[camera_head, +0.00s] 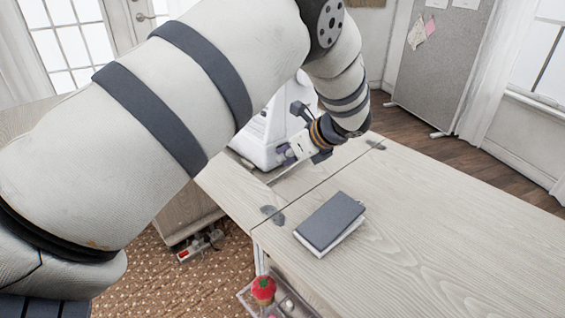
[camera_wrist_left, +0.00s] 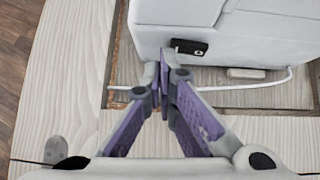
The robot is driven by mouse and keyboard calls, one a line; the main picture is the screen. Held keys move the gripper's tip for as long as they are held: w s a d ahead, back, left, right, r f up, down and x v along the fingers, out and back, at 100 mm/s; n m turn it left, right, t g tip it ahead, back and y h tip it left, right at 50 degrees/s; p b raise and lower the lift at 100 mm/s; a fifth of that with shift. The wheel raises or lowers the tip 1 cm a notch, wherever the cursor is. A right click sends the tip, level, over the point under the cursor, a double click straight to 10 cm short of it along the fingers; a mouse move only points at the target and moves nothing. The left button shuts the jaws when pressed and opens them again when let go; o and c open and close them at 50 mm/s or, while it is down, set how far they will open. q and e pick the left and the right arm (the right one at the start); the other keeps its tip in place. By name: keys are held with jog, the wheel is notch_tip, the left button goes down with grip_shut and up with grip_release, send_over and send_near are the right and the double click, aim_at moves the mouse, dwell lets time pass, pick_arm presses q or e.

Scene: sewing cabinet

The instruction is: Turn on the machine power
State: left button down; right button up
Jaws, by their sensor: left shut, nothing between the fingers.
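The white sewing machine (camera_head: 262,135) stands on the wooden cabinet, partly hidden behind my left arm in the head view. In the left wrist view its white side (camera_wrist_left: 230,28) fills the top, with a small black switch or socket panel (camera_wrist_left: 190,47) low on it. My left gripper (camera_wrist_left: 163,62) is shut and empty, its fingertips just left of and slightly below the black panel. I cannot tell whether they touch the machine. In the head view the left gripper (camera_head: 284,158) is beside the machine's base. My right gripper is not in view.
A dark grey book (camera_head: 330,220) lies on the wooden tabletop (camera_head: 430,225). A white cable (camera_wrist_left: 250,86) runs beside the machine's base. A power strip with a red switch (camera_head: 184,254) lies on the floor. A red pincushion (camera_head: 263,289) sits in a low open tray or drawer.

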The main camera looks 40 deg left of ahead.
pick_arm(q)
jog(key=shift+r, duration=0.25)
jog(key=shift+w+f, duration=0.35)
jog(key=shift+w, duration=0.4)
jog(key=shift+w+d, duration=0.1)
jog(key=shift+d, duration=0.05)
jog(key=shift+w+d+r+b, duration=0.1)
jog(key=shift+w+d+b, duration=0.05)
jog(key=shift+w+b, duration=0.25)
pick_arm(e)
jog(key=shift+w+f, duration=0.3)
pick_arm(q)
jog(key=shift+r, duration=0.1)
